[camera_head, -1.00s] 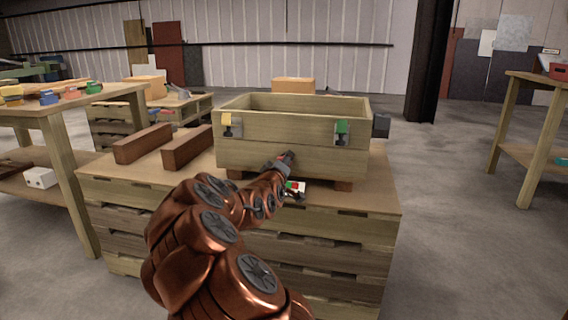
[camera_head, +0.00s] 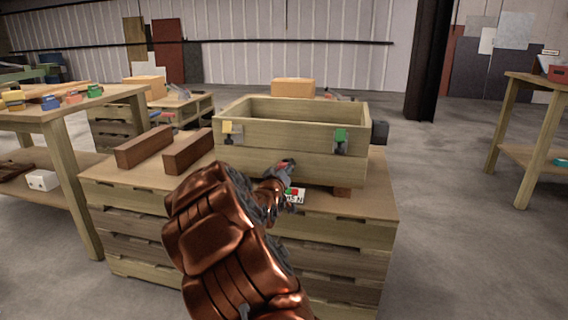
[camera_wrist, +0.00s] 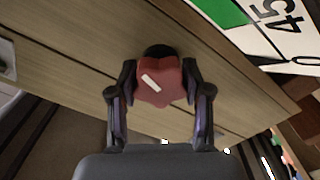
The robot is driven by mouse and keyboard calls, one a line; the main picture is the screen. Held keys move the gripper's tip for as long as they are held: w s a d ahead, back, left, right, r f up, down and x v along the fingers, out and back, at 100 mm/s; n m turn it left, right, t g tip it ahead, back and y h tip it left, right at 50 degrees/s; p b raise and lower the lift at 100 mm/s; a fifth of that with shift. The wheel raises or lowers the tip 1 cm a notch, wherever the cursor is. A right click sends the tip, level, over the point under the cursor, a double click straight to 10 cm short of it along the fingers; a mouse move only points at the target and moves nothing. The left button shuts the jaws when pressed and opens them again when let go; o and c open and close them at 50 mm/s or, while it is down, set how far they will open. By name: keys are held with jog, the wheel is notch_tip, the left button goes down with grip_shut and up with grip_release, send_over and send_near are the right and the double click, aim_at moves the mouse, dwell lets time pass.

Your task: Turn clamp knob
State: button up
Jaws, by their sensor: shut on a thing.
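The clamp knob (camera_wrist: 158,83) is a red, lobed knob with a white mark line, seen in the wrist view on the front of a wooden crate. The line slants from upper left to lower right. My gripper (camera_wrist: 152,88) is shut on the knob, one dark finger on each side. In the head view, my gripper (camera_head: 284,172) is at the lower front wall of the crate (camera_head: 240,162), and a bit of the red knob shows at its tip. My arm covers part of that area.
A card (camera_wrist: 282,28) with green and white areas and the digits 45 lies beside the knob.

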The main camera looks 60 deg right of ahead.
jog(key=m+p, duration=0.2)
jog(key=m, duration=0.1)
jog(key=shift+r+m, duration=0.1)
jog(key=shift+m, duration=0.2)
jog(key=m+p, duration=0.1)
jog(key=m, duration=0.2)
jog(key=shift+p, duration=0.3)
jog(key=m, duration=0.3)
jog(key=shift+m, duration=1.7)
jog(key=shift+m, duration=0.3)
jog(key=o, duration=1.2)
